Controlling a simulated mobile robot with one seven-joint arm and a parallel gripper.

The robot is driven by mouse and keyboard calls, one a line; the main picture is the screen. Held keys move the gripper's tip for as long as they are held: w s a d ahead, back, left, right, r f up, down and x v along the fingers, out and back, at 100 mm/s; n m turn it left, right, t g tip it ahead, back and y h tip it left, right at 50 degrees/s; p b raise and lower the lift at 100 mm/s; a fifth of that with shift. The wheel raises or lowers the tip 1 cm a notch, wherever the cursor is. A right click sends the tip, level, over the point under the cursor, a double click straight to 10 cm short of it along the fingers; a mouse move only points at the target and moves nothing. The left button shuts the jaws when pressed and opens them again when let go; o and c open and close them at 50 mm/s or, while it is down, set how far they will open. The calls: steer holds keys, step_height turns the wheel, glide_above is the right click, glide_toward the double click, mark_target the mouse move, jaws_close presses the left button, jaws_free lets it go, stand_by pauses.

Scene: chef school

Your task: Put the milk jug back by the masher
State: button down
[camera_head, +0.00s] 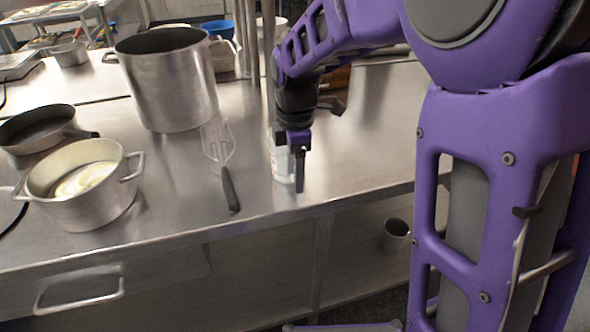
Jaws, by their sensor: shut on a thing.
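The milk jug (282,165), a whitish, partly see-through container, is on or just above the steel counter near its front edge. My gripper (298,168) points down and is shut on it. The gripper and wrist hide much of the jug, and I cannot tell whether its base touches the counter. A utensil with a pale slotted or wire head and a black handle (230,188) lies to the left of the jug, apart from it. It may be the masher, but its head is too faint to be sure.
A tall steel pot (172,85) stands behind left. A two-handled pot (95,205) with pale contents and a dark pan (38,130) are at the left. A dark object (333,105) lies behind my wrist. Bare counter (365,140) extends right of the jug.

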steer(key=shift+c, duration=0.5)
jaws_free()
steer(key=r+p, duration=0.1)
steer(key=r, duration=0.7)
steer(key=r+p, duration=0.1)
steer(key=r, duration=0.3)
steer(key=shift+s+r+p, duration=0.1)
steer(key=shift+s+p, duration=0.15)
steer(key=shift+p, duration=0.05)
